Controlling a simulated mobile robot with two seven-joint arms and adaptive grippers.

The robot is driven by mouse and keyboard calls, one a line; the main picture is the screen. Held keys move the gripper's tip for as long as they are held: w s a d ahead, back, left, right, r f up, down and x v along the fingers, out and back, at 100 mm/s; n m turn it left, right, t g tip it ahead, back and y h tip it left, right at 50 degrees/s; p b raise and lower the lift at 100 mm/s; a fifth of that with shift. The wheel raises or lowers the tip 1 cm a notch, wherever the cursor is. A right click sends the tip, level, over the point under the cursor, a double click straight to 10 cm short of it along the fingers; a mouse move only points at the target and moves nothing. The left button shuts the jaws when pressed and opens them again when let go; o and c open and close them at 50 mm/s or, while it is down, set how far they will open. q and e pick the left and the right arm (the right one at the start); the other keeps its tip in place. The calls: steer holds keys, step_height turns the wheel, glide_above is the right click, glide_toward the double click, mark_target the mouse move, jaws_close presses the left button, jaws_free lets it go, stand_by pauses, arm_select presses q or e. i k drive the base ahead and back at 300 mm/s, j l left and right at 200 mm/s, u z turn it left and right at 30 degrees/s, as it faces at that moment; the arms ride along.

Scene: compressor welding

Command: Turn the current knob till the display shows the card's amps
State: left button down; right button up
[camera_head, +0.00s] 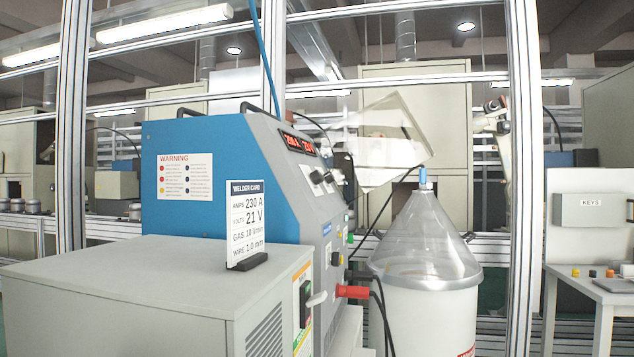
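The blue welder (225,170) stands at the centre left, its control panel facing right and seen at a steep angle. The red display (299,144) on its sloped top edge shows an amps figure and a second figure. The amps seem to start with 2 and end with 0, but the middle digit is too small to be sure of. Dark knobs (316,177) sit below the display; their markers and labels cannot be read. The welder card (246,222) stands upright in a black holder and reads 230 A, 21 V. Neither of my grippers is in view.
A grey cabinet (150,285) fills the lower left under the card. A clear tilted panel (385,145) rises right of the knobs. A white drum (432,318) with a clear cone stands at right. A red-ended connector (352,292) and cables project from the welder's front.

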mark_target(316, 176)
steer(key=i+l+u, duration=0.15)
steer(key=l+u, duration=0.15)
steer(key=l, duration=0.2)
steer(key=l+u, duration=0.25)
steer(key=l, duration=0.25)
steer(key=i+l+u, duration=0.25)
steer(key=l, duration=0.2)
steer(key=l+u, duration=0.3)
steer(key=l, duration=0.15)
steer(key=l+u, duration=0.25)
steer(key=l, duration=0.2)
